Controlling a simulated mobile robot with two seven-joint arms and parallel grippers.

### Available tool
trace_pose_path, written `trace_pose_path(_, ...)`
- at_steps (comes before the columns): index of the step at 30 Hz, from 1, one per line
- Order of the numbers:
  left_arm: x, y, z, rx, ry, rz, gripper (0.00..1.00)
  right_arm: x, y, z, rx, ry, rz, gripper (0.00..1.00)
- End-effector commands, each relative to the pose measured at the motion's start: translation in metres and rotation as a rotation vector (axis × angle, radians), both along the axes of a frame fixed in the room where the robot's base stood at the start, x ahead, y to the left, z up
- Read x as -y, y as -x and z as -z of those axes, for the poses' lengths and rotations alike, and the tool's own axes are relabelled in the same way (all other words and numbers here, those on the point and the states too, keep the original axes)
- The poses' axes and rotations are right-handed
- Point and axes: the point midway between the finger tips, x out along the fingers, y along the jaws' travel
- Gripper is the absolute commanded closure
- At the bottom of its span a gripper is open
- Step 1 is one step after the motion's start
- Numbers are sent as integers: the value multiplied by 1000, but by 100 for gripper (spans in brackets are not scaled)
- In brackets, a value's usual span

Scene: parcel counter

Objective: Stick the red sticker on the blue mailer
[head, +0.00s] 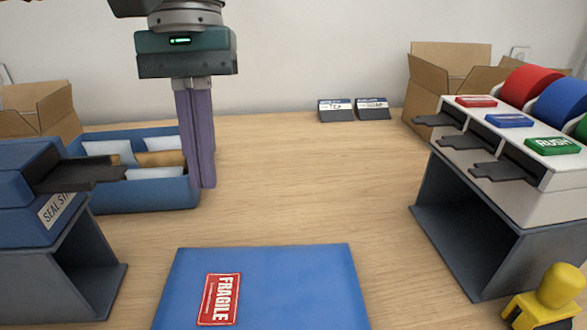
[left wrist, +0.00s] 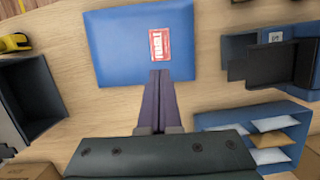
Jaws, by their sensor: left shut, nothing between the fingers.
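The blue mailer (head: 290,285) lies flat on the counter at the front centre, and it also shows in the left wrist view (left wrist: 115,50). A red FRAGILE sticker (head: 219,299) lies on the mailer's left part in the head view; the left wrist view shows it too (left wrist: 159,44). My left gripper (head: 203,186) is shut and empty, pointing down above the counter behind the mailer. In the left wrist view its purple fingers (left wrist: 155,74) are together, with their tips appearing near the sticker's edge. My right gripper is not in view.
A label dispenser (head: 520,150) with red, blue and green rolls stands at the right. A seal dispenser (head: 40,215) stands at the left, beside a blue bin (head: 150,197) of envelopes. A yellow object (head: 548,300) is at front right. The middle of the counter is clear.

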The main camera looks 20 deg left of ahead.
Motion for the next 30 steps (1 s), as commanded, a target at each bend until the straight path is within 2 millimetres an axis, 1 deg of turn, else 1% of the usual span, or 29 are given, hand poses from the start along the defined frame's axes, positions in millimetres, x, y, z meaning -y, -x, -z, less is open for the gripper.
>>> trace_pose_path(5, 0, 1, 1, -1, -11, -34, 100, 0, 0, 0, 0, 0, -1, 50)
trace_pose_path(8, 0, 2, 4, -6, -53, -166, 100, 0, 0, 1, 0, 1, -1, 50)
trace_pose_path(11, 1, 6, 9, -9, -121, -405, 100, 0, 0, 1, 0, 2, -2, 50)
trace_pose_path(19, 6, 17, 23, -2, -290, -1242, 100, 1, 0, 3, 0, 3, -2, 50)
trace_pose_path(27, 14, 31, 33, -18, -351, -2075, 100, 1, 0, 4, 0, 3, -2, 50)
trace_pose_path(30, 17, 36, 36, -39, -348, -2324, 100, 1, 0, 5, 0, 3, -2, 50)
